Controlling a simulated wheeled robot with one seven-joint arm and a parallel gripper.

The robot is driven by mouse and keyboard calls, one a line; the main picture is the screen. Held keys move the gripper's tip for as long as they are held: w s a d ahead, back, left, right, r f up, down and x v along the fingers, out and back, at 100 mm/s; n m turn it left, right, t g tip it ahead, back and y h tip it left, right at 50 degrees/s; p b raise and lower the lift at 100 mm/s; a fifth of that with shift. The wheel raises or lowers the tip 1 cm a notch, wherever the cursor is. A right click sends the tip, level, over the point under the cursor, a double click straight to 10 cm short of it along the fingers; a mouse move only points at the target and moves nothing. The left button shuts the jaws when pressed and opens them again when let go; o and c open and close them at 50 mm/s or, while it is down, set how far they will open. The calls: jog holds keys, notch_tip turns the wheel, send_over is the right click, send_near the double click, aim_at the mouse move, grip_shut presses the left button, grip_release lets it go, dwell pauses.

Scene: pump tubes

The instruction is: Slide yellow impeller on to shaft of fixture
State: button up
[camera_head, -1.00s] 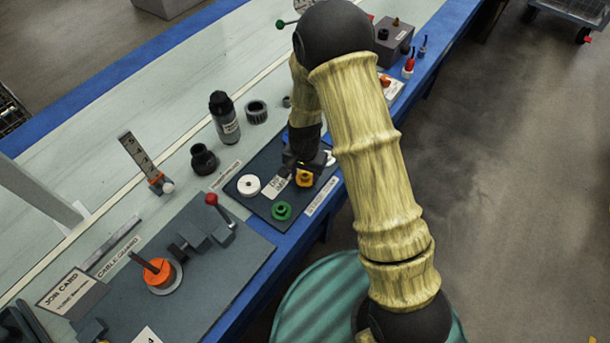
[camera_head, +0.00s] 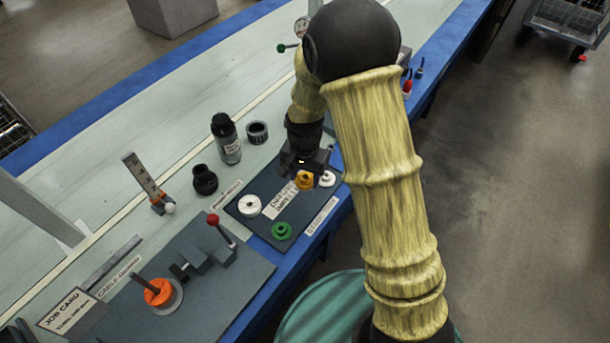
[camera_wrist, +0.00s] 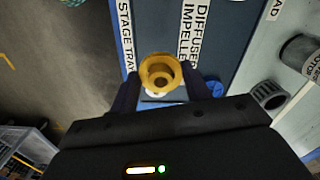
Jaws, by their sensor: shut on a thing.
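The yellow impeller (camera_head: 304,180) is held in my gripper (camera_head: 304,172), over the dark stage tray (camera_head: 262,212). In the wrist view the impeller (camera_wrist: 161,73) sits between the two dark fingers of my gripper (camera_wrist: 162,84), with its round bore facing the camera. The fixture (camera_head: 190,290) is at the lower left.
A white part (camera_head: 249,206), a green part (camera_head: 281,230) and another white part (camera_head: 327,179) are on the tray. A red-knobbed lever (camera_head: 213,220) stands on the fixture between tray and shaft.

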jog(key=w+d+f+n, duration=0.2)
jog(key=d, duration=0.5)
jog(key=w+d+f+n, duration=0.1)
jog(key=w+d+n, duration=0.1)
jog(key=d, duration=0.4)
jog(key=shift+w+d+f+n, duration=0.25)
jog(key=shift+d+f+n, duration=0.1)
jog(key=shift+d+n, duration=0.05)
